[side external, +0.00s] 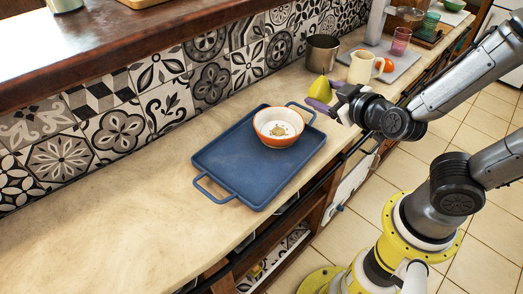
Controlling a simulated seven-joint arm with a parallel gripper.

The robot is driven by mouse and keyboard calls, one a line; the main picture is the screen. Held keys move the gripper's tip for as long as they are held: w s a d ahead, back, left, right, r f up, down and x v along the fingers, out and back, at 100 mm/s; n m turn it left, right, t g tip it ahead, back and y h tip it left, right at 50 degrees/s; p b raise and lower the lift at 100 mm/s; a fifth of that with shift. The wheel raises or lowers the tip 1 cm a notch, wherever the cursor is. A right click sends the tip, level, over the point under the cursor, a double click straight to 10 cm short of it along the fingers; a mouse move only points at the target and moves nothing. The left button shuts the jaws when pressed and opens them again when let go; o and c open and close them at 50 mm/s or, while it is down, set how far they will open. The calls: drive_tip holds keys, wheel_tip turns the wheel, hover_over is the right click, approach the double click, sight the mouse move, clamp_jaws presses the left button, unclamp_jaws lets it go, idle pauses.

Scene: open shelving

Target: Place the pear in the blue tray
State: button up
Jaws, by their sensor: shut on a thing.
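The pear (320,89) is yellow-green and sits in the jaws of my gripper (322,98), which is shut on it. My gripper holds the pear beyond the tray's far right corner, near the mug; its height above the counter is hard to tell. The blue tray (231,168) lies flat on the counter with a handle at each end. An orange and white bowl (278,126) stands on the tray toward its far right end. The near left part of the tray is bare. Part of the pear's lower side is hidden by the fingers.
A cream mug (362,68) and a metal pot (322,53) stand close behind my gripper. A tomato-like red fruit (389,65), a pink glass (400,41) and a grey board (407,59) are farther right. A tiled wall backs the counter (110,225), whose left part is clear.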

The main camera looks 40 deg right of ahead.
drive_tip(key=s+a+n+y, duration=0.3)
drive_tip(key=a, duration=0.4)
drive_tip(key=s+a+n+y, duration=0.2)
drive_tip(key=s+a+y, duration=0.1)
drive_tip(key=a, duration=0.4)
hover_over(241, 177)
drive_tip(key=shift+t, duration=0.3)
drive_tip(key=f, duration=0.9)
drive_tip(key=shift+s+d+f, duration=0.2)
drive_tip(key=shift+f, duration=0.2)
drive_tip(key=shift+w+a+f, duration=0.1)
drive_tip(key=shift+w+f, duration=0.05)
drive_tip(key=shift+f, duration=0.75)
drive_tip(key=shift+w+f, duration=0.1)
drive_tip(key=shift+f, duration=0.75)
drive_tip(key=shift+f, duration=0.1)
drive_tip(key=shift+f, duration=0.1)
drive_tip(key=o, duration=1.5)
drive_tip(key=shift+c, duration=0.2)
